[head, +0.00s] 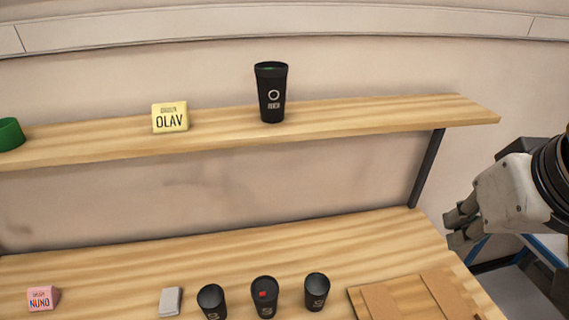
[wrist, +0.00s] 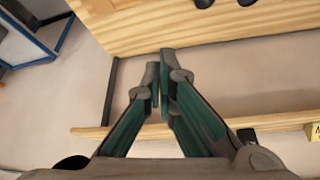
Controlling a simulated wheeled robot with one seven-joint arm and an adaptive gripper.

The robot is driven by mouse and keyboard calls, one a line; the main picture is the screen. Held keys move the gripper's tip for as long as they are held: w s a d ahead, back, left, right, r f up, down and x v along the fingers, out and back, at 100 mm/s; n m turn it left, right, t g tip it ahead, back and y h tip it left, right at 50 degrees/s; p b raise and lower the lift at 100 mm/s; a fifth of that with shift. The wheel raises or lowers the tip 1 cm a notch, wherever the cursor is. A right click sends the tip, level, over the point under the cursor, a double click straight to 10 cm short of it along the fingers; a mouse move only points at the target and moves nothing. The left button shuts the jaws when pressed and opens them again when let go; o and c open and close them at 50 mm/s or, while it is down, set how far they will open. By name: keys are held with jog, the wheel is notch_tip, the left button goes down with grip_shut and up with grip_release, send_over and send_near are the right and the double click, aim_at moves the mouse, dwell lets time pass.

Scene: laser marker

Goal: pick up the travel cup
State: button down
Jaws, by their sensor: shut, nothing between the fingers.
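Several black cups are in view. One tall black cup (head: 271,92) with a white ring mark stands upright on the upper shelf, right of a yellow block. Three more stand on the lower bench: a left one (head: 212,301), a middle one (head: 265,297) with a red spot on top, and a right one (head: 317,291). I cannot tell which is called the travel cup. My gripper (head: 456,226) is at the right, beyond the bench's right end and apart from every cup. In the wrist view its fingers (wrist: 160,82) are together and empty.
The shelf (head: 350,113) has a dark bracket (head: 426,170) at its right. The yellow OLAV block (head: 170,117) and a green object (head: 10,135) stand on it. The bench (head: 230,255) holds a pink NUNO block (head: 43,298), a grey slab (head: 170,301) and brown boards (head: 415,297).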

jog(key=c, duration=1.8)
grip_release()
jog(key=shift+w+a, duration=0.1)
jog(key=o, duration=1.2)
jog(key=w+a+n, duration=0.1)
jog(key=w+a+f, duration=0.1)
jog(key=w+n+g, duration=0.1)
jog(key=w, duration=0.1)
jog(key=shift+a+f+n+y, duration=0.3)
jog(key=shift+a, duration=0.1)
jog(key=n+g, duration=0.5)
jog(key=n, duration=0.9)
send_over(264, 291)
notch_tip(264, 291, down, 26)
notch_tip(264, 291, down, 8)
jog(key=shift+f+p, duration=0.1)
jog(key=shift+p, duration=0.35)
jog(key=shift+w+f+p, duration=0.1)
jog(key=shift+f+p, duration=0.45)
jog(key=shift+f, duration=2.3)
